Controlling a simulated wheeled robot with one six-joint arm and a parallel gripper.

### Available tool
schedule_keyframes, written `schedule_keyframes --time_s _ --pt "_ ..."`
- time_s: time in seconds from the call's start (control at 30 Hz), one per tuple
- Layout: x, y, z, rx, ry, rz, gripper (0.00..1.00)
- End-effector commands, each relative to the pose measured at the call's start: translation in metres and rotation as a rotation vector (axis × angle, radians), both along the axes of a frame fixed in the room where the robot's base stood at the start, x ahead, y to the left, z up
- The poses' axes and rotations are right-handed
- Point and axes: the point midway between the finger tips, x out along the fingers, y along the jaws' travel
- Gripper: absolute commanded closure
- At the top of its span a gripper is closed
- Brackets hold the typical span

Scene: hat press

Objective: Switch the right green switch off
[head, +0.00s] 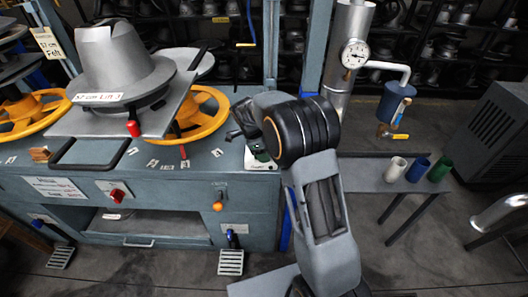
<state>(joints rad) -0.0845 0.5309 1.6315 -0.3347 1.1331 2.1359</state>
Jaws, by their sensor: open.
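A small green part, which looks like the green switch (262,156), sits on a white plate at the right end of the blue-grey press bench (190,190). My gripper (240,124) is above and just left of it, at the bench's right end. Its dark fingers are open, and I see nothing between them. My wrist and forearm come in from the lower right and hide part of this corner. I cannot tell the switch's position or whether a finger touches it. No second green switch can be made out.
A grey metal hat form (115,65) stands on the press at left, with yellow handwheels (200,115) beside it. A red switch (117,195) and an orange knob (218,206) are on the bench front. A pressure gauge (354,54) and coloured cups (418,169) are at right.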

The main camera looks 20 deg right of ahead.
Motion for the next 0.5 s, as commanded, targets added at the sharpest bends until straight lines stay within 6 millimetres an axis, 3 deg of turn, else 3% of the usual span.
schedule_keyframes --time_s 0.27,0.5 --pt "0.001 0.003 0.008 0.0 -0.002 0.001 0.51" --pt "0.006 0.016 0.049 0.0 -0.006 0.002 0.51"
